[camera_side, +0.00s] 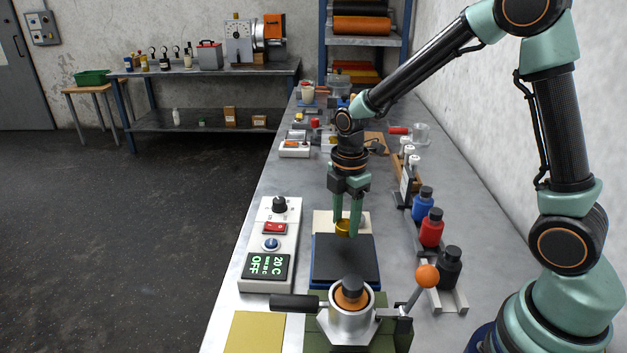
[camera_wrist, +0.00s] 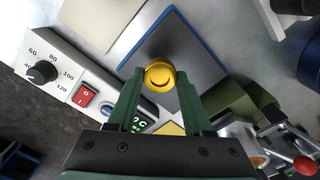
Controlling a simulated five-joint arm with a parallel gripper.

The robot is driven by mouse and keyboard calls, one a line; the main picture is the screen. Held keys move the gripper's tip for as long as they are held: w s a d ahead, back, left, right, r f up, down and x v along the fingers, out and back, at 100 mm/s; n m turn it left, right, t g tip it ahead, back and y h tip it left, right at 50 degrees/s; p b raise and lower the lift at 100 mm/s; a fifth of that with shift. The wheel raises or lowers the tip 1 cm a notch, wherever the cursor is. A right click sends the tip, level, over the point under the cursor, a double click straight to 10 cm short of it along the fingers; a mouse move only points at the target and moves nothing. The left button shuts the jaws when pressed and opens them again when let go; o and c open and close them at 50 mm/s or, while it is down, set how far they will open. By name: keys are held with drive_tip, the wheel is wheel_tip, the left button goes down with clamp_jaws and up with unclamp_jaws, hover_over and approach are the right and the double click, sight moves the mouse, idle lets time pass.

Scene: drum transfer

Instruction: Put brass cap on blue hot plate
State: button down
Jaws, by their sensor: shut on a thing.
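My gripper (camera_side: 347,232) is shut on the brass cap (camera_side: 343,228), a small round gold-coloured piece. In the wrist view the cap (camera_wrist: 160,75) sits between the green fingertips (camera_wrist: 161,80). The blue hot plate (camera_side: 345,262) has a dark flat top and a blue rim. In the side view the cap shows near the plate's far edge. In the wrist view the cap appears in front of the dark top (camera_wrist: 195,55). How high it is above the plate is hard to tell.
A white control box (camera_side: 268,245) stands left of the plate, its display reading OFF and 20 C. A metal press with an orange-knobbed lever (camera_side: 427,276) stands in front. Blue (camera_side: 423,205), red (camera_side: 431,229) and black (camera_side: 449,267) bottles stand right. A pale pad (camera_side: 324,221) lies behind the plate.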

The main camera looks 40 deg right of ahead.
sight(345, 224)
drive_tip(key=shift+f, duration=1.7)
drive_tip(key=shift+f, duration=0.15)
drive_tip(key=shift+c, duration=1.6)
unclamp_jaws()
